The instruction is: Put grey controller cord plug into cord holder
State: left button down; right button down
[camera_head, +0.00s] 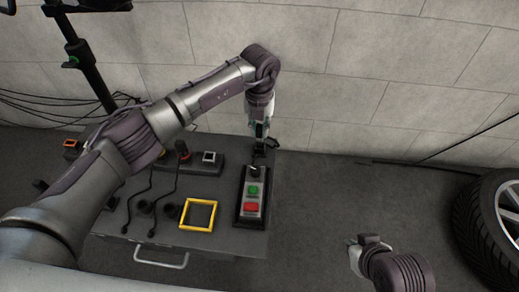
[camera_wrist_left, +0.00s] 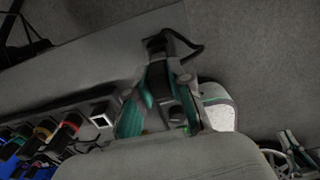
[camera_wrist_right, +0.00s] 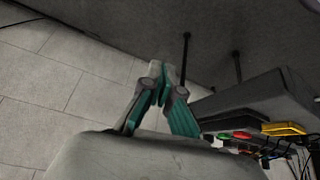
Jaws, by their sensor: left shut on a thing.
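My left gripper (camera_head: 260,137) reaches down over the back right corner of the grey bench top. In the left wrist view (camera_wrist_left: 165,85) its teal-padded fingers are closed around a dark plug (camera_wrist_left: 158,72), with a thin black cord looping off beyond the tips. The grey controller (camera_head: 253,196), with a green and a red button, lies just in front of this gripper at the bench's right edge. I cannot clearly make out the cord holder. My right gripper (camera_head: 359,250) hangs over the floor right of the bench; its fingers look closed and empty in the right wrist view (camera_wrist_right: 165,85).
On the bench (camera_head: 230,243) are a yellow square frame (camera_head: 198,214), a dark box with a white-rimmed square (camera_head: 209,157), and black cords (camera_head: 149,190). A wheel (camera_head: 490,220) stands at the far right. Open floor lies between bench and wheel; a wall is behind.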

pick_arm(q)
jog(key=shift+f, duration=0.2)
jog(key=shift+f+b, duration=0.4)
jog(key=shift+f, duration=0.5)
jog(key=shift+f+b, duration=0.15)
jog(key=shift+b, duration=0.2)
pick_arm(e)
jog(key=w+a+r+t+y, duration=0.1)
jog(key=w+r+t, duration=0.2)
jog(key=w, duration=0.3)
jog(key=shift+a+t, duration=0.3)
jog(key=shift+a, duration=0.1)
pick_arm(q)
jog(key=shift+f, duration=0.1)
pick_arm(e)
jog(key=shift+w+r, duration=0.15)
jog(key=shift+r, duration=0.05)
pick_arm(q)
jog(key=shift+f, duration=0.1)
jog(key=c, duration=1)
grip_release()
pick_arm(e)
jog(key=shift+w+a+r+t, duration=0.25)
jog(key=shift+w+r+t, duration=0.05)
jog(key=shift+t, duration=0.1)
